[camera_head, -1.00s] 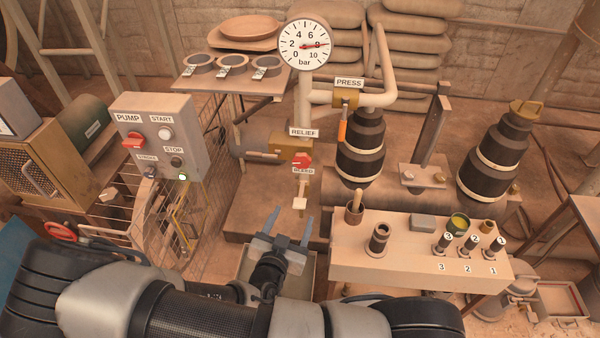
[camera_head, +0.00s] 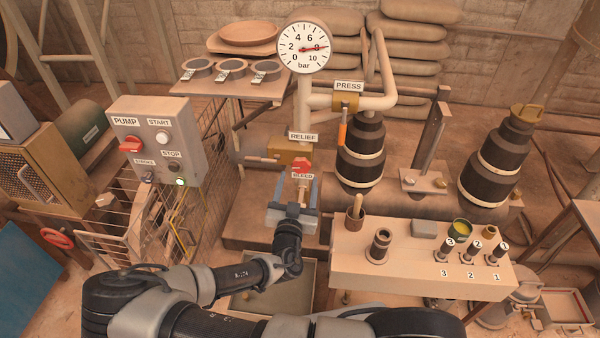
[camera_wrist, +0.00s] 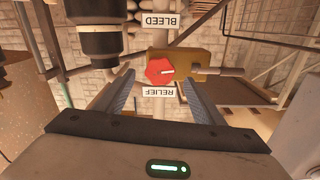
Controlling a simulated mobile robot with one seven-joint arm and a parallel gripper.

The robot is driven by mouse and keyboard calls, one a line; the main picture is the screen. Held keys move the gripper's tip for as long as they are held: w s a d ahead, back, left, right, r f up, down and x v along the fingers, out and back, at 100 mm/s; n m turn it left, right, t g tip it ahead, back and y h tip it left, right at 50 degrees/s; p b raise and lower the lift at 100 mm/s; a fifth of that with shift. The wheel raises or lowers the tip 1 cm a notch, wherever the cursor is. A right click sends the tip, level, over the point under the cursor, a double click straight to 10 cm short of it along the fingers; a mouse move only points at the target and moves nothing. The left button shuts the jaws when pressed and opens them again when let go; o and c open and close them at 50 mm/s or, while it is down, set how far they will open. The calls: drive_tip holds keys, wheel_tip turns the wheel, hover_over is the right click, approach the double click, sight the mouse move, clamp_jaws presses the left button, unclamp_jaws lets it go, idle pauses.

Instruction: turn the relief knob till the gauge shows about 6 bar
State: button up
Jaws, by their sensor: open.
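The relief knob (camera_head: 301,165) is red, on a brass block under the RELIEF label. In the wrist view the red hexagonal knob (camera_wrist: 160,71) carries a white pointer mark and lies centred between my fingertips. My gripper (camera_head: 300,180) is open, just in front of and below the knob. In the wrist view the two fingers of my gripper (camera_wrist: 158,82) stand on either side with gaps to the knob; whether they reach its depth is unclear. The gauge (camera_head: 304,47) is a white dial above, its red needle pointing at about 8 bar.
The BLEED label (camera_head: 302,176) is just below the knob. An orange PRESS lever (camera_head: 342,134) and dark cylinder stand to the right. The pump box (camera_head: 157,140) is at left, its green light lit. A bench (camera_head: 400,268) with several small parts is at front right.

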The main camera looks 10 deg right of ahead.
sight(301, 168)
drive_tip(key=x, duration=0.5)
drive_tip(key=shift+s, duration=0.1)
drive_tip(key=c, duration=1.1)
